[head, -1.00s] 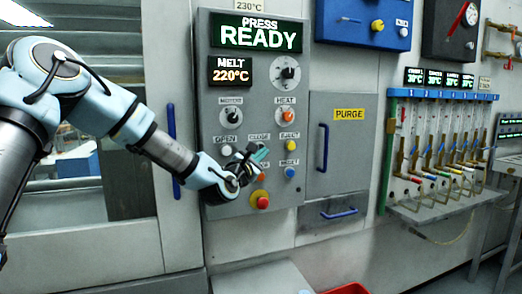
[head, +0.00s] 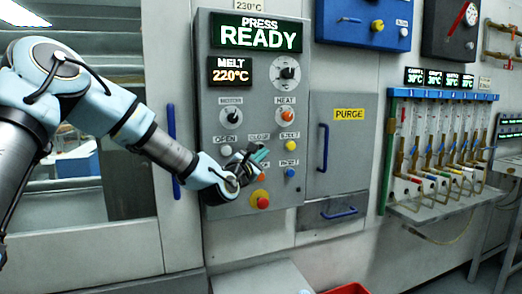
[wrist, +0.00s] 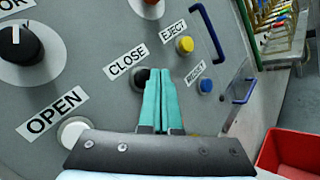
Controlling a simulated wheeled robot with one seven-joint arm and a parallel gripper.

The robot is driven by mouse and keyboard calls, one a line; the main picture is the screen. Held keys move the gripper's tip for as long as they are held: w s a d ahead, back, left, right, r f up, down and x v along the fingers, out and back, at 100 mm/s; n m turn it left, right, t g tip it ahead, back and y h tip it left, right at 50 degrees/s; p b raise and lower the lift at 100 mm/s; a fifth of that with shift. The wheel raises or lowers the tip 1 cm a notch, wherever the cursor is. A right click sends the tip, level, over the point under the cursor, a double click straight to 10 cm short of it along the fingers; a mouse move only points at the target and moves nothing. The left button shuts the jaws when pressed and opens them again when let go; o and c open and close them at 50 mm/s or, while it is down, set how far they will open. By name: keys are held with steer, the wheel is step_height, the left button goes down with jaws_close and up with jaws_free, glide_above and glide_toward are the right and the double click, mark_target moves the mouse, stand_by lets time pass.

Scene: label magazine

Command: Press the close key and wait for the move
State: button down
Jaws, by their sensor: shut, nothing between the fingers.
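The control panel (head: 215,130) carries the CLOSE label (wrist: 127,62), which also shows in the head view (head: 258,137). The close key (wrist: 138,79) is a dark round button below that label, partly hidden by my fingers. My gripper (wrist: 160,73) is shut and empty, its teal fingertips just right of the key's visible part in the wrist view. I cannot tell whether they touch the key. In the head view my gripper (head: 262,154) hides the key. The press display (head: 258,32) reads READY.
The white OPEN button (wrist: 73,130), yellow EJECT button (wrist: 185,44) and blue button (wrist: 205,86) surround the fingers. A red stop button (head: 263,202) is below. A blue handle (head: 324,147) projects at right. A red bin (head: 345,289) stands low in front.

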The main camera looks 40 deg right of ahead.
steer(key=shift+w, duration=0.1)
stand_by(0.6)
steer(key=shift+w+d, duration=0.15)
steer(key=shift+w, duration=0.15)
